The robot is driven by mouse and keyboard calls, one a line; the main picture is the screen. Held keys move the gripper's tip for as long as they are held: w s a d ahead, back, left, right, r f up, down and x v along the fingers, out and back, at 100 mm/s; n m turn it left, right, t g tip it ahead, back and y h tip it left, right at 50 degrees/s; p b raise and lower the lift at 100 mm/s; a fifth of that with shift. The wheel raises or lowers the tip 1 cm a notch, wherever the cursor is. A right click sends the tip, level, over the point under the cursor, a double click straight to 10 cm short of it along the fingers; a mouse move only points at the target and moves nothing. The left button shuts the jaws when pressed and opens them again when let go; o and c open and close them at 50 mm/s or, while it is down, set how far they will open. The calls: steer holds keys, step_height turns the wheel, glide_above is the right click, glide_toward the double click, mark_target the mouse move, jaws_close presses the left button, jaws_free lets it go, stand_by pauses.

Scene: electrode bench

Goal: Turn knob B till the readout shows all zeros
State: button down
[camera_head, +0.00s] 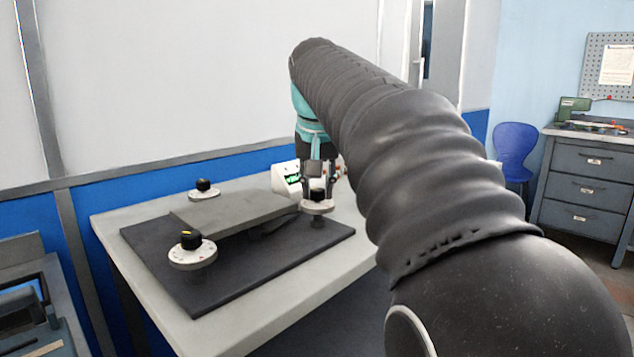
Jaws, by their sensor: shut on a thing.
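My gripper (318,186) points down at the right side of the bench device, shut on the black knob (318,197) there, which stands on a round white dial (316,208). A second black knob (190,240) with a yellow mark sits on a white dial at the front left. A third black knob (203,185) sits on a white dial at the back left. No letters can be read, so I cannot tell which knob is B.
The device has a raised grey slab (235,208) on a dark base plate (225,262), on a pale table (140,285). My arm covers the table's right side. A blue chair (515,145) and a grey drawer cabinet (590,180) stand far right.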

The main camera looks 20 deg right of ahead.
stand_by(0.3)
steer(key=c, duration=0.9)
jaws_free()
steer(key=shift+r, duration=0.1)
steer(key=v, duration=1.1)
steer(key=shift+s+r, duration=0.25)
steer(key=shift+r, duration=0.1)
steer(key=shift+s, duration=0.1)
